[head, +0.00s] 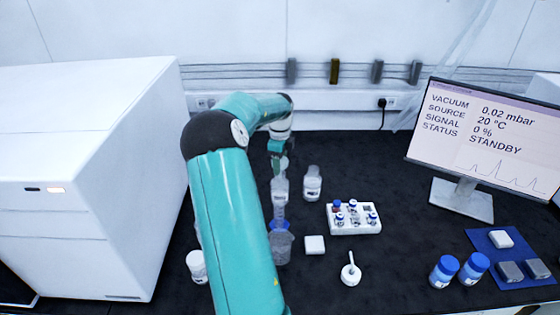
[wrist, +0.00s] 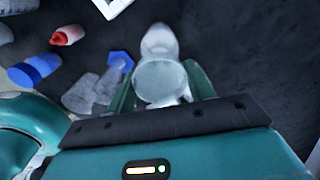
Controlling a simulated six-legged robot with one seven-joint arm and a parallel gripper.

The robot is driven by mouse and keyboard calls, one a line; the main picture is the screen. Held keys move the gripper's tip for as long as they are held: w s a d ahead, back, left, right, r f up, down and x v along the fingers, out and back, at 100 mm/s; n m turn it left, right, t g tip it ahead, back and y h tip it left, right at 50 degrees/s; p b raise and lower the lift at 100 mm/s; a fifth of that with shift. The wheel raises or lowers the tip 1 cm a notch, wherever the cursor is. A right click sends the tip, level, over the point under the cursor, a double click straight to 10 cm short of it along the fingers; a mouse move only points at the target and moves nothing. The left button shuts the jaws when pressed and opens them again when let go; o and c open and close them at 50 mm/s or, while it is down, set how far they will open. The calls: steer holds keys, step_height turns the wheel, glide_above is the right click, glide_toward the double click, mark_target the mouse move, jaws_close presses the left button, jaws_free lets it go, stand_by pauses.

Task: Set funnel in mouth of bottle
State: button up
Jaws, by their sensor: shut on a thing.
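My gripper (head: 278,158) is shut on the funnel (wrist: 161,83), a clear, whitish piece with a round mouth. In the wrist view the funnel is between the two green fingers (wrist: 160,90), its round rim facing the camera. A pale, clear, rounded shape lies just beyond it, probably a bottle (wrist: 158,40). In the head view a clear labelled bottle (head: 280,189) stands right below my gripper, and another labelled bottle (head: 312,184) stands just to its right. I cannot tell which one shows in the wrist view. The funnel's stem is hidden, and its contact with a bottle cannot be made out.
A clear cylinder with a blue base (head: 281,226) and a grey beaker (head: 280,246) stand close in front. A white vial rack (head: 353,228) is to the right, near a small white block (head: 314,244). A large white instrument (head: 90,170) bounds the left. A monitor (head: 485,140) stands right.

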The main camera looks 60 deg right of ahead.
steer(key=shift+f, duration=0.7)
steer(key=o, duration=1.5)
steer(key=shift+c, duration=0.2)
steer(key=shift+r, duration=0.1)
steer(key=shift+r, duration=3.45)
